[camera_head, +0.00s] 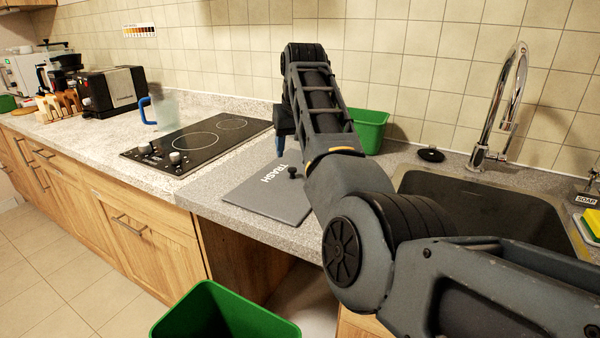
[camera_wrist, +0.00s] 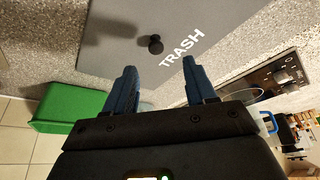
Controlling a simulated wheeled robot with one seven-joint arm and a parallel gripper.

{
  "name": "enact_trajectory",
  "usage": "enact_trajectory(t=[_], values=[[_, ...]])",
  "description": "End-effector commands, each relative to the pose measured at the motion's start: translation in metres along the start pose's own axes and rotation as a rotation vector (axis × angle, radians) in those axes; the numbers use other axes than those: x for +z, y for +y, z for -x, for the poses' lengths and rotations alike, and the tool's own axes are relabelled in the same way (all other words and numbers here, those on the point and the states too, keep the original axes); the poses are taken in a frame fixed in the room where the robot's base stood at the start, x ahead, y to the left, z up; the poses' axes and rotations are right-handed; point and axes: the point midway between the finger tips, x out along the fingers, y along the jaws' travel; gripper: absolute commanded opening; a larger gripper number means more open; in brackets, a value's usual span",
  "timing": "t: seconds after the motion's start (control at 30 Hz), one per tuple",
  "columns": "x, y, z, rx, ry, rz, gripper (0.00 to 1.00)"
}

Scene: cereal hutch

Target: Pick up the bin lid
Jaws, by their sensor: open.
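The bin lid (camera_head: 268,190) is a flat grey panel with the word TRASH and a black knob (camera_head: 292,172). It lies on the counter between the cooktop and the sink. In the wrist view the lid (camera_wrist: 110,42) fills the top, with its knob (camera_wrist: 155,44) ahead of and between my fingers. My gripper (camera_wrist: 158,75) is open and empty, its blue fingers apart and short of the knob in that picture. In the head view my gripper (camera_head: 279,146) shows partly above the lid's far side; my arm hides the lid's right part.
A smaller green container (camera_head: 370,130) stands by the wall. The black cooktop (camera_head: 195,145) is left of the lid, the sink (camera_head: 490,205) right.

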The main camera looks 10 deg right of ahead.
Motion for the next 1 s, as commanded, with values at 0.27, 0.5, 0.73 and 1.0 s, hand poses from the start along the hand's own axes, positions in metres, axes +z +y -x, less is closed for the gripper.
enact_trajectory(t=[0.27,0.5,0.73,1.0], values=[[0.000,0.001,-0.025,0.000,-0.001,-0.001,0.56],[-0.002,0.005,-0.050,-0.001,-0.003,-0.001,0.56],[-0.002,0.006,-0.072,0.000,-0.002,-0.001,0.56],[-0.002,0.006,-0.076,0.000,0.000,-0.001,0.56]])
